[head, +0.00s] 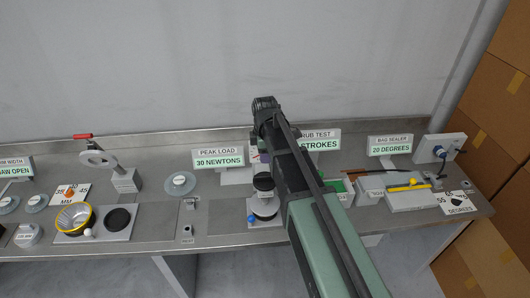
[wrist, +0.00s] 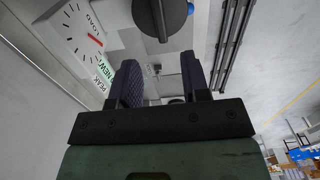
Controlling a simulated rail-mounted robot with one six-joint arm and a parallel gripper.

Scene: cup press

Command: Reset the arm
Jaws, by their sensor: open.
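My gripper (wrist: 162,78) shows in the wrist view with its two dark ridged fingers apart and nothing between them. Beyond the fingertips is a dark round disc (wrist: 160,18), apart from them. In the head view my arm crosses the middle of the bench and the fingers cannot be made out. The press station (head: 264,205), with a dark top and a blue knob at its base, stands just left of my arm. Part of it is hidden by the arm.
The peak load sign (head: 219,158) reads 30 newtons. A dial with a red needle (wrist: 82,35) is close on the left in the wrist view. A yellow-rimmed bowl (head: 74,218) sits at left, the bag sealer (head: 408,196) at right. Cardboard boxes (head: 500,110) stand beyond.

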